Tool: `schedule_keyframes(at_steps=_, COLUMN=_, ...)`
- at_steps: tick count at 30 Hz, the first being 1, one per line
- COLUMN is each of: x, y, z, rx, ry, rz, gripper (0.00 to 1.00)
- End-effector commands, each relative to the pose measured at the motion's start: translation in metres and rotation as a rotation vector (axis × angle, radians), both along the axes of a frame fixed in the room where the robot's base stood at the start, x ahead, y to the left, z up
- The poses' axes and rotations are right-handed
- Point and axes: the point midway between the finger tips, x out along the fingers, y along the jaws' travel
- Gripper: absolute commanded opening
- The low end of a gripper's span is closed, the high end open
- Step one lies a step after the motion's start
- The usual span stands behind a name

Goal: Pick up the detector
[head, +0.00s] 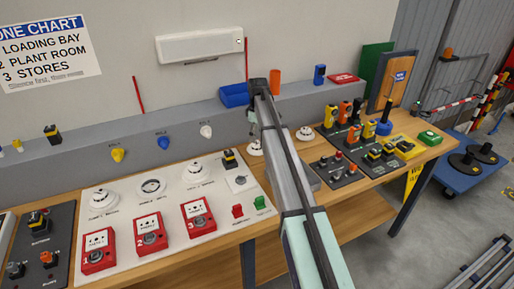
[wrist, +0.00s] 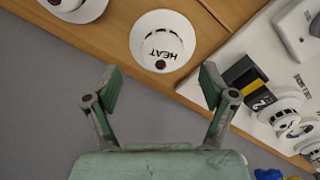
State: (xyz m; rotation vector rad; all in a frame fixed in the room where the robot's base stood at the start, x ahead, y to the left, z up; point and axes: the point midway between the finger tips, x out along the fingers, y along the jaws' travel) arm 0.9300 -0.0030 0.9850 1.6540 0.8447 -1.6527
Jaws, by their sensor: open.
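A round white heat detector (wrist: 162,40), lettered HEAT and with a small red spot, lies on the wooden bench in the wrist view. In the head view a white detector (head: 255,149) shows beside my arm, partly covered by it. A second white detector (wrist: 75,7) is cut off at the top left of the wrist view; a detector (head: 305,133) shows right of my arm in the head view. My gripper (wrist: 158,76) is open and empty, its fingers spread below the heat detector in the wrist picture, apart from it.
A white panel (head: 130,223) left of my arm bears detectors and red call points. A black-yellow block (wrist: 246,80) sits on its edge near my gripper. Dark boards (head: 338,172) with switches lie to the right. A grey ledge (head: 180,118) runs behind the bench (head: 262,205).

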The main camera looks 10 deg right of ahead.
Motion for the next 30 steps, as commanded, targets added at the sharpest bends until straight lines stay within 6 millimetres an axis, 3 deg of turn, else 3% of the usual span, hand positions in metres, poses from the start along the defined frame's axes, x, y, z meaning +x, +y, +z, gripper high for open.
schedule_keyframes(at_steps=12, x=-0.004, y=0.001, z=-0.045, rx=0.0, ry=0.002, rz=0.0, gripper=0.84)
schedule_keyframes(at_steps=20, x=-0.003, y=0.001, z=-0.05, rx=0.0, ry=0.0, rz=0.0, gripper=0.84)
schedule_keyframes(at_steps=22, x=-0.003, y=0.001, z=-0.05, rx=0.0, ry=0.0, rz=0.0, gripper=0.66)
schedule_keyframes(at_steps=26, x=-0.003, y=0.001, z=-0.05, rx=0.001, ry=0.001, rz=0.0, gripper=0.2)
schedule_keyframes(at_steps=30, x=-0.003, y=0.001, z=-0.05, rx=0.001, ry=0.001, rz=0.0, gripper=0.16)
